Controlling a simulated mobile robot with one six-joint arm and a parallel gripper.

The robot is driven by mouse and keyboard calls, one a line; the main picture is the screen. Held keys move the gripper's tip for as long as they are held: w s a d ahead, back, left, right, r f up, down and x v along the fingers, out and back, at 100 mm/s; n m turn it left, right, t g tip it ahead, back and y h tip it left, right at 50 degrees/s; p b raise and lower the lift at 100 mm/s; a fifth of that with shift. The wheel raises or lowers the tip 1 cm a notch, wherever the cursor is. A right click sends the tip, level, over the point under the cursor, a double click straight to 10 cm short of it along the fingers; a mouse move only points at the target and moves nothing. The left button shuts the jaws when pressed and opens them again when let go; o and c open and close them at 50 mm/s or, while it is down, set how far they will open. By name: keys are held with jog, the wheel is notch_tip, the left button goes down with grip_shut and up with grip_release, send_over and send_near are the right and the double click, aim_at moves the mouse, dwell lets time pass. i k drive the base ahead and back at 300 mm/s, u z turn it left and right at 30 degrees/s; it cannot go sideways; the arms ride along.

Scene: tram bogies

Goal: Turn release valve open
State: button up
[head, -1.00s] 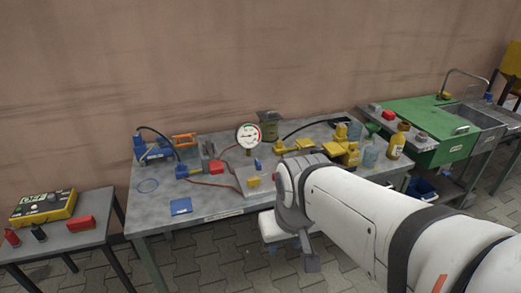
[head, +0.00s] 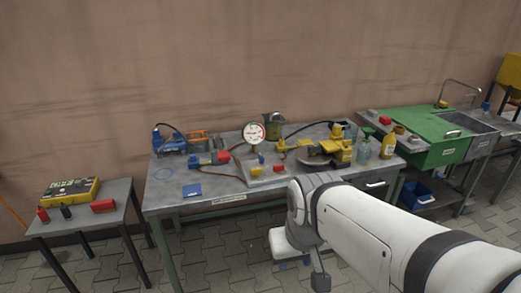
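A dial gauge (head: 253,132) stands upright at the back of a grey plate on the workbench (head: 215,190). Small yellow (head: 255,169), blue (head: 261,158) and red (head: 279,169) parts sit on or by the plate. I cannot tell which part, if any, is the release valve. A blue pump-like unit (head: 170,143) is at the bench's back left. My gripper (head: 298,245) is at the end of my white arm, low in front of the bench and apart from these parts. Its fingers are mostly hidden behind the wrist, so its opening does not show.
Yellow equipment (head: 340,150) and bottles (head: 388,145) stand at the bench's right. A green-topped sink unit (head: 430,130) is beyond. A small table (head: 125,195) with a yellow box (head: 70,190) stands left. The bench's front left is mostly clear; floor shows in front.

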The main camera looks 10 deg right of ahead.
aim_at(277, 168)
jog(key=u, duration=0.15)
jog(key=i, duration=0.95)
jog(key=z, duration=0.1)
